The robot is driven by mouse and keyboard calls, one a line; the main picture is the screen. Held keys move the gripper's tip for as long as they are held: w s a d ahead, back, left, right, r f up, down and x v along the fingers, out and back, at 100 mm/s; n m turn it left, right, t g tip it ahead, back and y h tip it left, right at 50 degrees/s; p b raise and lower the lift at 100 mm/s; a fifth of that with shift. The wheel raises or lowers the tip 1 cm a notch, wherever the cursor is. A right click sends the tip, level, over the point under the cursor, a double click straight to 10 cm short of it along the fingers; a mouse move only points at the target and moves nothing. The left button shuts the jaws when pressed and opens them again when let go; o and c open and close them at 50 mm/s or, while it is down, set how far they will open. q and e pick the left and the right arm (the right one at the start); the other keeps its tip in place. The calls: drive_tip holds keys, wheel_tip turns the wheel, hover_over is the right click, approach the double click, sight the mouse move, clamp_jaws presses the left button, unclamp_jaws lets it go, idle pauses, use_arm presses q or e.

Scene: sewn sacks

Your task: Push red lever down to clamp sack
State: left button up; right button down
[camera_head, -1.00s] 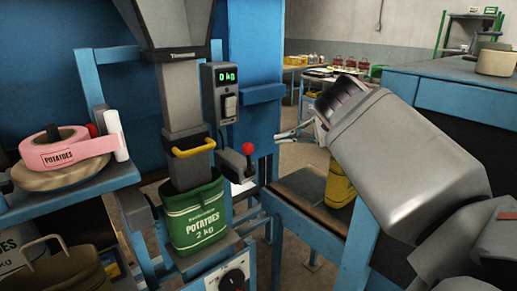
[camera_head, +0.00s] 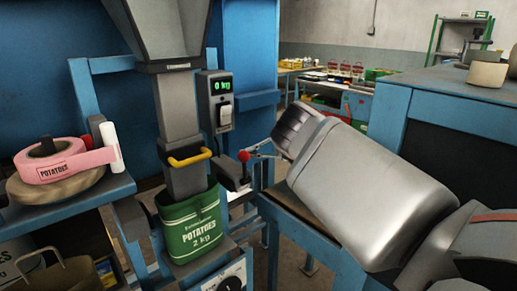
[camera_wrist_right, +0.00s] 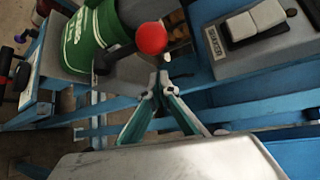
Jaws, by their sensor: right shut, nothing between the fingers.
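The lever's red ball knob (camera_head: 243,156) sits on a dark arm right of the filling spout (camera_head: 182,125), and it stands raised. The green potato sack (camera_head: 190,226) hangs open around the spout's lower end, under a yellow handle (camera_head: 189,157). My right gripper (camera_head: 254,151) is shut and empty, its tips close beside the knob on the right. In the right wrist view the shut fingertips (camera_wrist_right: 163,86) lie just below the red knob (camera_wrist_right: 151,38); I cannot tell whether they touch. The sack (camera_wrist_right: 88,30) shows at upper left there. My left gripper is not in view.
A display (camera_head: 219,100) reading 0 kg stands above the lever. A blue shelf (camera_head: 70,205) at left holds a pink label roll (camera_head: 65,161). A blue bench (camera_head: 440,85) stands behind my right arm.

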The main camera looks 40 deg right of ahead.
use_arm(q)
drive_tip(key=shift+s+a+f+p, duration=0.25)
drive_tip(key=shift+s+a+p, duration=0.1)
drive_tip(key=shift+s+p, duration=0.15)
use_arm(e)
drive_tip(key=shift+s+a+r, duration=0.25)
drive_tip(key=shift+s+r, duration=0.05)
drive_tip(key=shift+s, duration=0.45)
drive_tip(key=shift+s+a+r, duration=0.2)
drive_tip(key=shift+s+r, duration=0.1)
drive_tip(key=shift+s, duration=0.4)
use_arm(q)
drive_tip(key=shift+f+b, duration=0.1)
drive_tip(key=shift+b, duration=0.2)
use_arm(e)
drive_tip(key=shift+f, duration=0.1)
